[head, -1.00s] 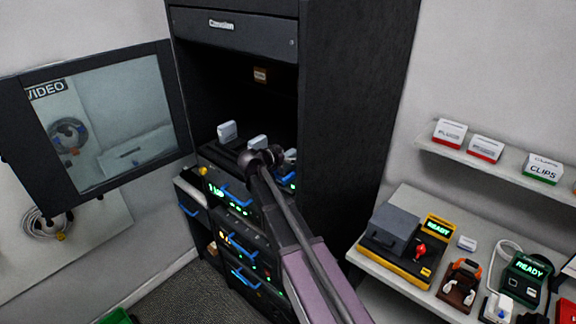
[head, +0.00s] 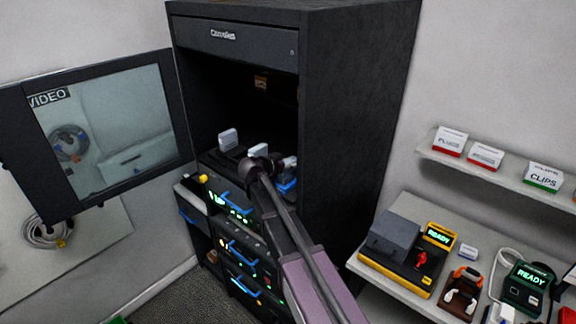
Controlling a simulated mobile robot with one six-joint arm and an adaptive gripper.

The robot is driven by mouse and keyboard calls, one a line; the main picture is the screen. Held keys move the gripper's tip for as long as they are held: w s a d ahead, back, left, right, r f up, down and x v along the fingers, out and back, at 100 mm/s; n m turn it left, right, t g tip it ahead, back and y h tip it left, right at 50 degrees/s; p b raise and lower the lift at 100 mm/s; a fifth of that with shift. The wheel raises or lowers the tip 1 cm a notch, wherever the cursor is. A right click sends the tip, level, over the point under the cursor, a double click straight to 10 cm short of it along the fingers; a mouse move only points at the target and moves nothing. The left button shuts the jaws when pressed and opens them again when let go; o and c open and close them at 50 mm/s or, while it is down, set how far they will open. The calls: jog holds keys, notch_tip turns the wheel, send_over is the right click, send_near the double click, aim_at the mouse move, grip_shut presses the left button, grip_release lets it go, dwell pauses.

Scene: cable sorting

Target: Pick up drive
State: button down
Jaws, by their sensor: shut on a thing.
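Two pale, upright drives, one at the left (head: 228,140) and one in the middle (head: 257,150), stand in a row inside the dark open cabinet. A third pale piece, the drive at my gripper (head: 289,162), shows only in part at the right end of the row. My gripper (head: 280,165) reaches in from the front right and is shut on this piece. My wrist hides much of the fingers and the grip. I cannot tell whether the held drive is clear of its seat.
The cabinet (head: 345,120) has a glazed door (head: 100,130) swung open to the left. Below the drives are several units with blue handles (head: 238,203) and green lights. A bench at right holds a yellow-black device (head: 400,262); a shelf above carries boxes (head: 450,141).

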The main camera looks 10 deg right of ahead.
jog(key=shift+r+p, duration=1.45)
jog(key=shift+r, duration=0.2)
jog(key=s+a, duration=1.1)
jog(key=a, duration=0.2)
jog(key=shift+s+a, duration=0.3)
jog(key=shift+a, duration=0.1)
jog(key=shift+r, duration=0.1)
jog(key=shift+r+p, duration=1.6)
jog(key=shift+p, duration=0.1)
jog(key=w+a+n+t+y, duration=0.1)
jog(key=w+a+n+t, duration=0.1)
jog(key=w+a, duration=0.5)
jog(key=shift+a+r+y, duration=0.2)
jog(key=shift+r+y, duration=0.05)
jog(key=shift+y, duration=0.15)
